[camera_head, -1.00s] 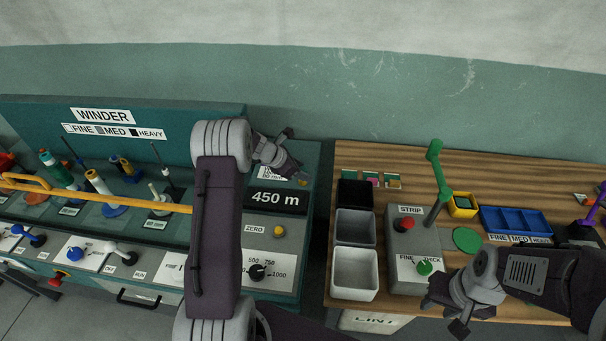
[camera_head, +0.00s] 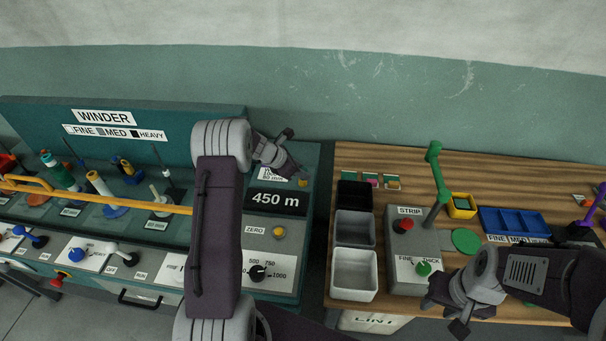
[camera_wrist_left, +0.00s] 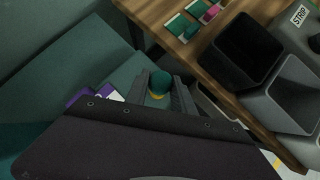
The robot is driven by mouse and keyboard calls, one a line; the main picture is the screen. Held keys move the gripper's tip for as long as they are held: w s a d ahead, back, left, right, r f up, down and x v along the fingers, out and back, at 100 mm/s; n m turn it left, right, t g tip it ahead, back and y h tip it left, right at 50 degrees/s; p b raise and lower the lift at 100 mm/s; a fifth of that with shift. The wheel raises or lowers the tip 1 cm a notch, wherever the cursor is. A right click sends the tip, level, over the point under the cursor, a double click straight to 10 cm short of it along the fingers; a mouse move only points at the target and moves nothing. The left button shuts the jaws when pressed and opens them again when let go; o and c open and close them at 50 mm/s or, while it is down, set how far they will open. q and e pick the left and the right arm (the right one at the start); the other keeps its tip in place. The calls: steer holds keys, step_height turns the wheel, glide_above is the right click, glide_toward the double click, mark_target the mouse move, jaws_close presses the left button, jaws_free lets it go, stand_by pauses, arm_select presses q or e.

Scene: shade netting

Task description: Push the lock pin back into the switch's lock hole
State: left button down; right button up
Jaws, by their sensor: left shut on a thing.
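My left gripper (camera_head: 288,158) is over the right end of the winder console, beside the 450 m display. In the left wrist view its two fingers (camera_wrist_left: 160,92) are shut on a small teal round-topped piece (camera_wrist_left: 160,82) with a yellow band below it. I cannot tell whether this piece is the lock pin. A red knob with a yellow collar (camera_head: 57,281) is at the front edge. No lock hole can be made out. My right gripper (camera_head: 460,327) is low over the bench front; its fingers are unclear.
The wooden bench (camera_head: 420,180) stands to the right, with black, grey and white bins (camera_head: 355,290), a STRIP box (camera_head: 400,245), a green post (camera_head: 437,170) and a blue tray (camera_head: 512,222). A yellow bar (camera_head: 120,200) crosses the console. A gap separates console and bench.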

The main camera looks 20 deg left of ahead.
arm_select(q)
steer(key=shift+w+a+r+p, duration=0.1)
steer(key=shift+r+p, duration=0.3)
steer(key=shift+r, duration=0.15)
steer(key=shift+r+p, duration=1.75)
steer(key=shift+r, duration=0.1)
step_height(320, 180, up, 4)
steer(key=p, duration=0.4)
steer(key=shift+r, duration=0.1)
steer(key=shift+a, duration=0.2)
steer(key=s+d+f+m+g+h, duration=0.1)
steer(key=s+d, duration=0.3)
steer(key=s, duration=0.6)
steer(key=s+d+f+m, duration=0.1)
steer(key=s+d, duration=0.3)
steer(key=s, duration=0.7)
steer(key=shift+s+d+m+g+h, duration=0.25)
steer(key=shift+m+g+h, duration=0.15)
steer(key=shift+m, duration=0.4)
